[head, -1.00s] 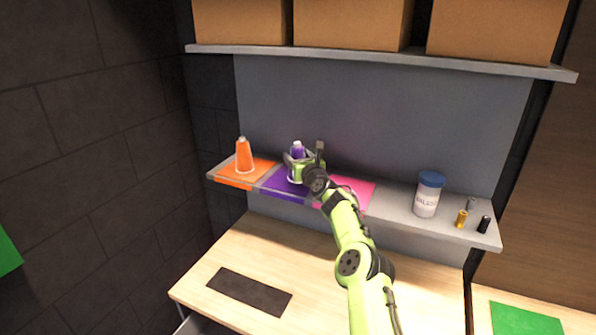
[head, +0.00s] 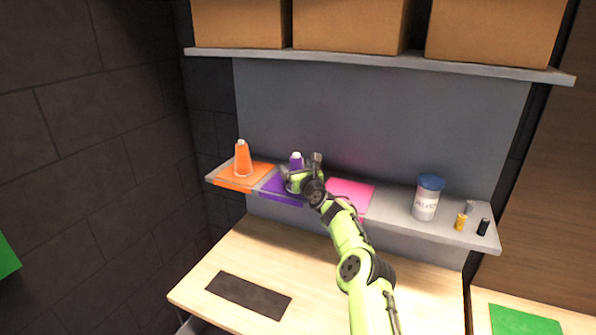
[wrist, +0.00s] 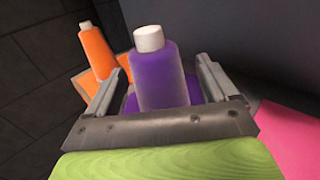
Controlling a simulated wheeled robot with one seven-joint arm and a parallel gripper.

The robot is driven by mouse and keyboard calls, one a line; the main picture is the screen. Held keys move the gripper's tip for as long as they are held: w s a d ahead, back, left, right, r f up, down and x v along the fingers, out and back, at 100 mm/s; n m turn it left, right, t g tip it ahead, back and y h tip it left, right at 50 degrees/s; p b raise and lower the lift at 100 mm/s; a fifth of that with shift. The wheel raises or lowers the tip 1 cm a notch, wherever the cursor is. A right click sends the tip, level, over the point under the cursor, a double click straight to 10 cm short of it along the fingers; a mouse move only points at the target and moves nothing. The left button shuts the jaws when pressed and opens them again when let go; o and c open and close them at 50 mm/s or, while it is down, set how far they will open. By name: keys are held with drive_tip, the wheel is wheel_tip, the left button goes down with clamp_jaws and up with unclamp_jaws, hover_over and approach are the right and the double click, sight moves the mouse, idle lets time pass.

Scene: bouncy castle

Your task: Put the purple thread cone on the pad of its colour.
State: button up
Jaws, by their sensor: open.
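The purple thread cone (head: 296,161) with a white top stands upright at the purple pad (head: 282,189) on the lower shelf. My gripper (head: 294,176) is at the cone and partly hides its lower part. In the wrist view the cone (wrist: 160,80) stands between the two fingers of my gripper (wrist: 160,90). The fingers are apart, with a gap on each side of the cone. The purple pad (wrist: 130,103) shows a little behind the cone. The cone's base is hidden by the gripper body, so its contact with the pad cannot be seen.
An orange cone (head: 242,159) stands on an orange pad (head: 262,170) to the left. A pink pad (head: 352,192) to the right is bare. A blue-lidded jar (head: 427,199) and small spools (head: 461,221) stand farther right. Boxes (head: 350,22) sit on the shelf above.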

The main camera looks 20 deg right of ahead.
drive_tip(key=shift+s+r+b, duration=0.15)
drive_tip(key=shift+s+b, duration=0.2)
drive_tip(key=shift+b, duration=0.05)
drive_tip(key=s+b, duration=0.3)
drive_tip(key=s, duration=0.8)
drive_tip(key=shift+s+b, duration=0.15)
drive_tip(key=shift+b, duration=0.15)
